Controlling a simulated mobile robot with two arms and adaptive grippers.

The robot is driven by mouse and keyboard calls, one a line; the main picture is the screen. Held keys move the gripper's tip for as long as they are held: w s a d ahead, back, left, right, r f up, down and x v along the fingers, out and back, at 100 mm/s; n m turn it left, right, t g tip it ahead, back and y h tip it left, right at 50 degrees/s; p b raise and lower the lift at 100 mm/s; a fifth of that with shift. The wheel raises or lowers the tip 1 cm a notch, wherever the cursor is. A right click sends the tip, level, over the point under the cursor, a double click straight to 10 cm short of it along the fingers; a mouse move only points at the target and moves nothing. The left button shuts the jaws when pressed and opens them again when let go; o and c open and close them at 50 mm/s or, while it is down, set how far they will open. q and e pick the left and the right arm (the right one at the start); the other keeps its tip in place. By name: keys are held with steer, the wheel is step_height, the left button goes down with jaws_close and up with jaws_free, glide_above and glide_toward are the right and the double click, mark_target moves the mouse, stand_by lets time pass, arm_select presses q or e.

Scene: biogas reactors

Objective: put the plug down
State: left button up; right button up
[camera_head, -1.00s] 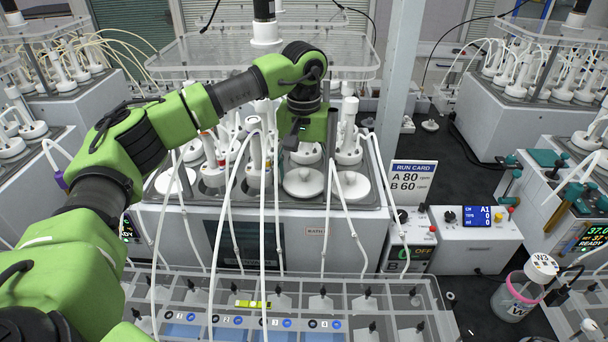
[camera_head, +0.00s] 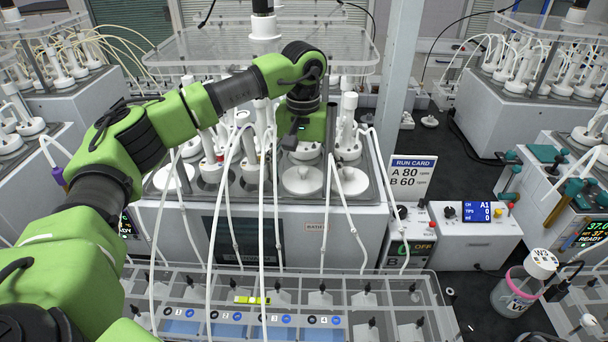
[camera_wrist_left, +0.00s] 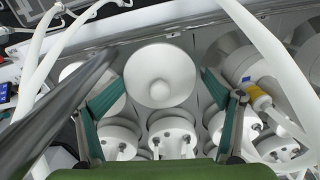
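A round white plug with a raised centre knob (camera_head: 303,181) sits flat on the grey top of the middle bath (camera_head: 272,197). In the left wrist view the plug (camera_wrist_left: 161,75) shows between the spread fingers, and I see no finger closed on its knob. My left gripper (camera_wrist_left: 163,85) is open, its teal-padded fingers wide apart. In the head view my left gripper (camera_head: 292,143) is above and behind the plug, its fingertips partly hidden. A similar white disc (camera_head: 350,187) lies to the plug's right. My right gripper is not in view.
White bottles with tubes (camera_head: 348,128) stand behind the plug. White hoses (camera_head: 328,205) arch over the bath's front. A clear rack (camera_head: 390,288) stands in front. A run card (camera_head: 411,178) and a control box (camera_head: 476,232) stand at right.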

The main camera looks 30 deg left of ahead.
mark_target(303, 168)
arm_select(q)
step_height(303, 168, up, 12)
steer(key=shift+w+f+b, duration=0.1)
steer(key=shift+f+b, duration=0.1)
steer(key=shift+b, duration=0.9)
steer(key=shift+r, duration=0.75)
